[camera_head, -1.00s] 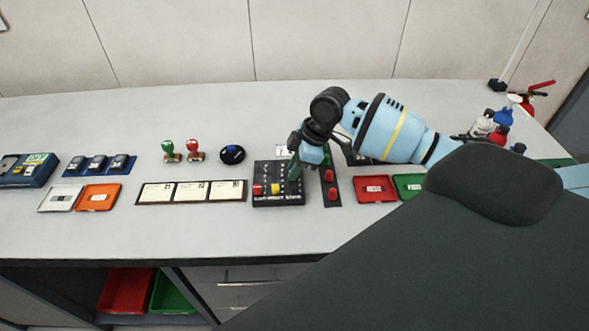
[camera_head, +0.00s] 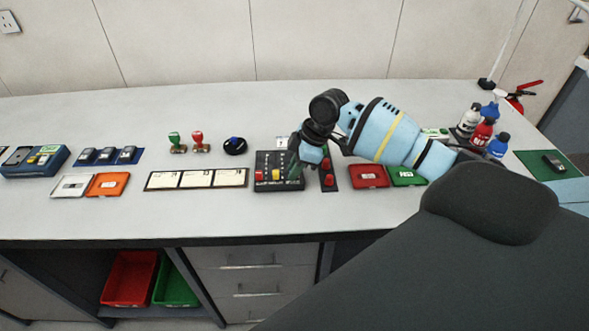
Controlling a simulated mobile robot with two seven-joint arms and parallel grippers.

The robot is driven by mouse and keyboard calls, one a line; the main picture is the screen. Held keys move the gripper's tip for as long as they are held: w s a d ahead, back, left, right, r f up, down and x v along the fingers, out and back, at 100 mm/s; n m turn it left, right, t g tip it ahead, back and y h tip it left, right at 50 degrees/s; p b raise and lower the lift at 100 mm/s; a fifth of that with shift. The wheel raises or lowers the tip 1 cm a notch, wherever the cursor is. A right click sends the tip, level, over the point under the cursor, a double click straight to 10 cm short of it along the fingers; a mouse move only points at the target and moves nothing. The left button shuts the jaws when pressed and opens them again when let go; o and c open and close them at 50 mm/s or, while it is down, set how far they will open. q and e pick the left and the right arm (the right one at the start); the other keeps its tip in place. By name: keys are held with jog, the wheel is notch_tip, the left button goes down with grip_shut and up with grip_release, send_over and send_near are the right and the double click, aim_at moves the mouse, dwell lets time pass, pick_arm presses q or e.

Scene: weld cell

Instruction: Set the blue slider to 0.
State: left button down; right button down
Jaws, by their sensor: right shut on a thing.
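The slider box (camera_head: 266,185) is a black panel on the bench, left of my right arm. A red slider knob (camera_head: 259,176) and a yellow slider knob (camera_head: 276,174) show near its front. The blue slider is not visible; my gripper covers the box's right part. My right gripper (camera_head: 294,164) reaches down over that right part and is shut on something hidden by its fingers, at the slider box. My left gripper is not in view.
A dark strip with red buttons (camera_head: 328,180) stands right of the box. Red (camera_head: 369,176) and green (camera_head: 408,176) trays lie further right, with bottles (camera_head: 481,133) behind. A card row (camera_head: 197,179) lies left. Bare bench (camera_head: 230,215) runs in front.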

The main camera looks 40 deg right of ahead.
jog(key=shift+s+a+f, duration=0.1)
jog(key=shift+f, duration=0.05)
jog(key=c, duration=1.7)
grip_release()
jog(key=o, duration=0.4)
jog(key=shift+s, duration=0.15)
jog(key=shift+r, duration=0.4)
jog(key=v, duration=0.7)
jog(key=shift+r, duration=0.1)
